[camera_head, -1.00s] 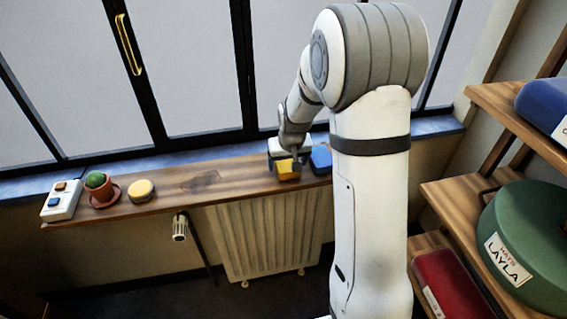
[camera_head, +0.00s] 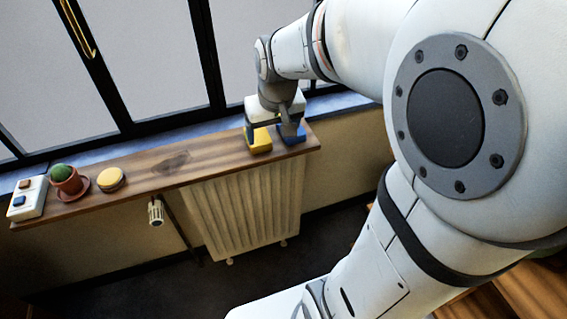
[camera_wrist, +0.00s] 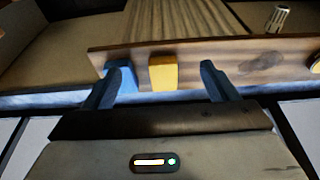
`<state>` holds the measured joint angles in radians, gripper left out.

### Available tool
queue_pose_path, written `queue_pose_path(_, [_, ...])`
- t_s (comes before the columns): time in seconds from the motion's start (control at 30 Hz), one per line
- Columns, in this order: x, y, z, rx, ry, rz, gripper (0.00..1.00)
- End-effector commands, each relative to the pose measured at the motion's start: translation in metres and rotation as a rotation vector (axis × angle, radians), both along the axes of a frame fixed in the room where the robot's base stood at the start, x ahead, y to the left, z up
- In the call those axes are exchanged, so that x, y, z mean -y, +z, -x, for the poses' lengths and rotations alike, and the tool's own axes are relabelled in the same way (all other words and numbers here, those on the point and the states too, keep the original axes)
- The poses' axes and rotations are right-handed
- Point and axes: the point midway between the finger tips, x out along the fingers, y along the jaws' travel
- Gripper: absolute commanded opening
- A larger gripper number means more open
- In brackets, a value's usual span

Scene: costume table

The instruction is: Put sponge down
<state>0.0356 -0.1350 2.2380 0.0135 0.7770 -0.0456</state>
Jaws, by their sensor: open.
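A yellow block (camera_head: 259,142), seemingly the sponge, rests on the wooden sill shelf (camera_head: 215,157) near its right end. It also shows in the wrist view (camera_wrist: 163,74), in the gap between my fingers. A blue block (camera_head: 293,136) sits just right of it in the head view. In the wrist view this blue block (camera_wrist: 123,78) is partly hidden behind the left finger. My gripper (camera_head: 272,123) is at the blocks, with its fingers spread wide in the wrist view (camera_wrist: 158,86). The yellow block shows clear space to either finger there.
On the left of the shelf stand a white switch box (camera_head: 29,197), a small potted cactus (camera_head: 67,181) and a round yellow-topped item (camera_head: 111,179). The shelf between that item and the yellow block is clear. A radiator (camera_head: 243,208) is below, and windows rise behind.

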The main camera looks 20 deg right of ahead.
Motion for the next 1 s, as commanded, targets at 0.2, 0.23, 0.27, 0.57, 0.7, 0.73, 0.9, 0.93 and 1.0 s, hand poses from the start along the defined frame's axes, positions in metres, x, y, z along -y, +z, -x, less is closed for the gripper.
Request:
queue_pose_path(0.2, [0.0, 0.002, 0.092, -0.029, 0.0, 0.001, 0.8])
queue_pose_path(0.23, [0.0, 0.001, 0.1, -0.032, 0.001, 0.001, 0.8])
queue_pose_path(0.27, [0.0, 0.0, 0.108, -0.035, 0.001, 0.001, 0.8])
queue_pose_path(0.57, [-0.011, -0.005, 0.131, -0.049, 0.002, 0.002, 0.8])
queue_pose_path(0.7, [-0.011, -0.005, 0.131, -0.049, 0.002, 0.002, 0.8])
queue_pose_path(0.73, [-0.011, -0.004, 0.131, -0.049, 0.001, 0.001, 0.8])
queue_pose_path(0.9, [-0.011, 0.01, 0.131, -0.043, 0.001, 0.003, 0.8])
queue_pose_path(0.93, [-0.011, 0.012, 0.131, -0.043, 0.001, 0.003, 0.8])
queue_pose_path(1.0, [-0.011, 0.015, 0.131, -0.041, 0.001, 0.003, 0.8])
